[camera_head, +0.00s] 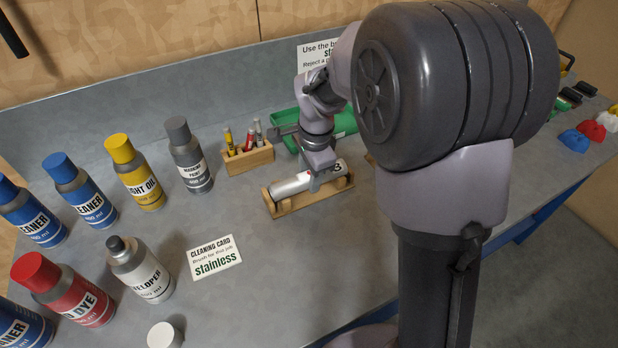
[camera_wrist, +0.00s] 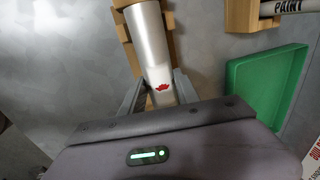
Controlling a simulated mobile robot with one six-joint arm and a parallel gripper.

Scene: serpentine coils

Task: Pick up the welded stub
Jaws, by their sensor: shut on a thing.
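The welded stub is a silver pipe (camera_head: 292,185) with a dark mark near its right end, lying in a wooden cradle (camera_head: 284,208) on the grey bench. In the wrist view the stub (camera_wrist: 149,45) runs up from between the jaws and carries a red mark. My gripper (camera_head: 316,178) is over the right part of the stub, with its jaws on either side. In the wrist view my gripper (camera_wrist: 160,92) is shut on the stub. The stub still lies along the cradle (camera_wrist: 127,42); I cannot tell whether it touches it.
A green tray (camera_wrist: 268,82) lies right of the cradle in the wrist view. A wooden marker holder (camera_head: 248,159) stands behind. Several spray cans, including a yellow-capped one (camera_head: 135,175), stand left. A cleaning card reading "stainless" (camera_head: 214,257) lies in front. The bench's front middle is clear.

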